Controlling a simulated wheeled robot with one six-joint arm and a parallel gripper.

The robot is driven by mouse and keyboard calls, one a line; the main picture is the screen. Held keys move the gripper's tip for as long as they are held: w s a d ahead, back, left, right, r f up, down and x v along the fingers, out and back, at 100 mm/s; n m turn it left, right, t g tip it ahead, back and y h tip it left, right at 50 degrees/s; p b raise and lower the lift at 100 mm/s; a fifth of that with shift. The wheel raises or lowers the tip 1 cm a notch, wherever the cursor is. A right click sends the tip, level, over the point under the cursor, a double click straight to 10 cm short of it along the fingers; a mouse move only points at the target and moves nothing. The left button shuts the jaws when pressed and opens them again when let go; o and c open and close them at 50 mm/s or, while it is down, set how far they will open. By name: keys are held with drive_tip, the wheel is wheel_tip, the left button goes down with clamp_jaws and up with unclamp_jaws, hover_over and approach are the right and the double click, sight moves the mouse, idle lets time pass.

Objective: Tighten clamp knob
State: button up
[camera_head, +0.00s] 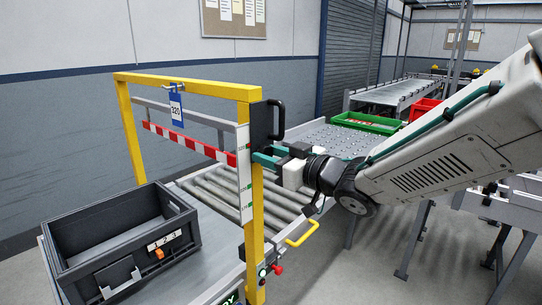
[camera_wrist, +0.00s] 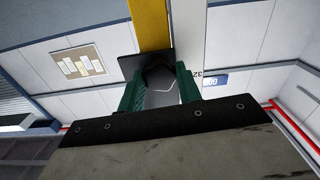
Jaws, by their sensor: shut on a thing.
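A yellow frame (camera_head: 185,84) stands over the conveyor, and a black plate with a handle (camera_head: 262,122) is fixed to its right post. My gripper (camera_head: 268,157) reaches the post from the right, just below the handle. In the wrist view my gripper (camera_wrist: 161,82) has its green fingers on both sides of a dark knob-like part (camera_wrist: 161,96), shut on it in front of the black plate (camera_wrist: 136,62). My fingers and wrist mostly hide this part in the head view. A red-and-white bar (camera_head: 190,141) spans the frame, beside a white scale strip (camera_head: 244,175).
A black crate (camera_head: 80,240) sits on the conveyor at left. Rollers (camera_head: 225,192) run behind the post. A red button (camera_head: 277,268) and a yellow handle (camera_head: 302,234) are low near the post. Green (camera_head: 365,123) and red (camera_head: 424,108) bins stand farther back.

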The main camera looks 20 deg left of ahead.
drive_tip(key=m, duration=0.6)
drive_tip(key=shift+m, duration=0.4)
idle(0.4)
drive_tip(key=o, duration=1)
drive_tip(key=v, duration=0.8)
drive_tip(key=shift+w, duration=0.1)
